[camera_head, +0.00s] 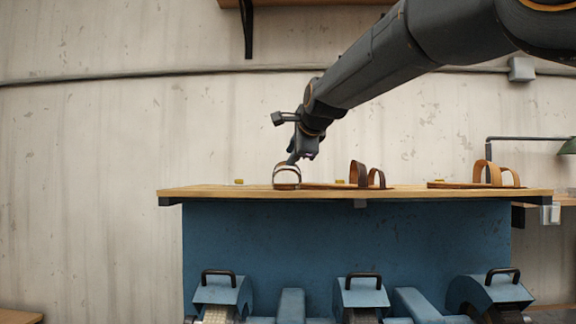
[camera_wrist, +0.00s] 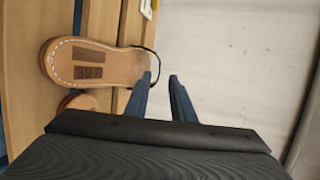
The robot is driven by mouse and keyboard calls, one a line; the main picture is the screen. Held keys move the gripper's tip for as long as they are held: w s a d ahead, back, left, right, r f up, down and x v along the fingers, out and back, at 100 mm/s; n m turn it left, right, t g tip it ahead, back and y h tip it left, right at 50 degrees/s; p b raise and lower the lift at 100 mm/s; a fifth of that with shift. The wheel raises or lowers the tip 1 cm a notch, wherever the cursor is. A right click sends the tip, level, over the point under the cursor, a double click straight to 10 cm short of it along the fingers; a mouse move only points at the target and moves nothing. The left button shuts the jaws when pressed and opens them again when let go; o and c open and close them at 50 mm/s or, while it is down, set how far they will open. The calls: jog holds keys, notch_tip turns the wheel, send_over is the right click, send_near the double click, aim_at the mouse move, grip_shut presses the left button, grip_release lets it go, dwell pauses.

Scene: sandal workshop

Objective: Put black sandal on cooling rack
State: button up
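A sandal with a dark, thin strap (camera_head: 287,176) stands at the left of the wooden top, just below my gripper (camera_head: 293,160). In the wrist view a tan sandal footbed (camera_wrist: 112,66) stamped 39 lies at the left, with a thin black strap at its right edge. My gripper's two blue fingers (camera_wrist: 160,75) are apart, with a visible gap. The left fingertip is at the footbed's edge, by the strap; whether it touches I cannot tell. A dark brown sandal (camera_head: 366,175) and a tan sandal (camera_head: 490,176) lie further right. I cannot tell which surface is the cooling rack.
The wooden top (camera_head: 250,192) is slatted in the wrist view and sits over a blue cabinet (camera_head: 340,235). Part of another sandal (camera_wrist: 76,103) shows below the footbed. Blue machines with black handles (camera_head: 362,293) stand in front.

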jog(key=b+v, duration=0.1)
jog(key=v, duration=0.4)
jog(key=shift+s, duration=0.2)
dwell(0.3)
